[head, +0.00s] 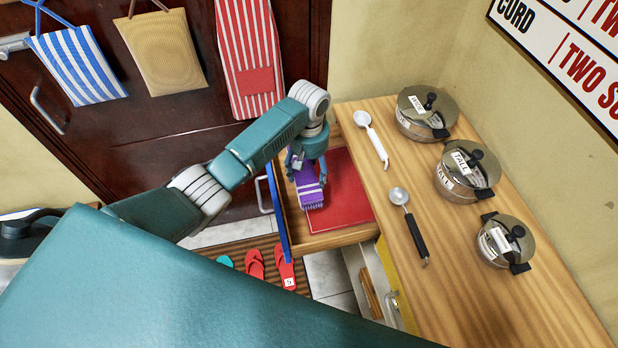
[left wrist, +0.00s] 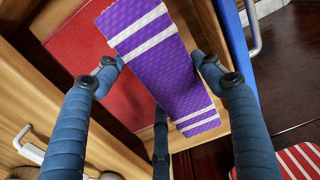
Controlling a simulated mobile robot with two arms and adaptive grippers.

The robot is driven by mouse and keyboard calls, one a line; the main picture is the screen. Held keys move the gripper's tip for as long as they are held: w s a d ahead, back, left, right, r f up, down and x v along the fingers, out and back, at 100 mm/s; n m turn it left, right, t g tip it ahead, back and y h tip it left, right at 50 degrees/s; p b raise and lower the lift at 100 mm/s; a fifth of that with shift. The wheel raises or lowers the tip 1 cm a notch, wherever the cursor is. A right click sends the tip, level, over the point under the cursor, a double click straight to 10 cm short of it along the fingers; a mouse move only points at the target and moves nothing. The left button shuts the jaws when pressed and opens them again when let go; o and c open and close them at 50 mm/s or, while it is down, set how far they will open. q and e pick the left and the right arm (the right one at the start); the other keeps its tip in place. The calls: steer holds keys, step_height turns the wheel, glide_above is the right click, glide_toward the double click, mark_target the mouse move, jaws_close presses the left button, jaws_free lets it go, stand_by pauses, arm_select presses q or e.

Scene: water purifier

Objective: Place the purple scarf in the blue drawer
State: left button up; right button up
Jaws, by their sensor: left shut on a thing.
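The purple scarf (head: 309,193) with white stripes is folded into a strip. My left gripper (head: 304,176) is shut on it, pointing down into the open drawer. The drawer has a blue front (head: 279,215), and a wooden interior shows. In the left wrist view the scarf (left wrist: 170,65) lies between the fingers (left wrist: 160,72), and the drawer's blue front (left wrist: 236,70) is on the right. I cannot tell whether the scarf touches the drawer bottom. My right gripper is not in view.
A flat red piece (head: 340,195) lies inside the drawer beside the scarf. The wooden counter (head: 460,290) at the right holds several lidded pots (head: 467,172) and two ladles (head: 371,138). Slippers (head: 285,268) lie on a mat below. Bags hang on the dark door (head: 140,150).

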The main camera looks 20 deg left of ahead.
mark_target(309, 172)
arm_select(q)
steer(key=shift+f, duration=1.95)
steer(key=shift+f, duration=0.1)
steer(key=shift+f, duration=0.5)
steer(key=o, duration=1.2)
steer(key=shift+r, duration=0.1)
steer(key=shift+r, duration=0.25)
step_height(309, 172, up, 13)
steer(key=shift+f, duration=0.2)
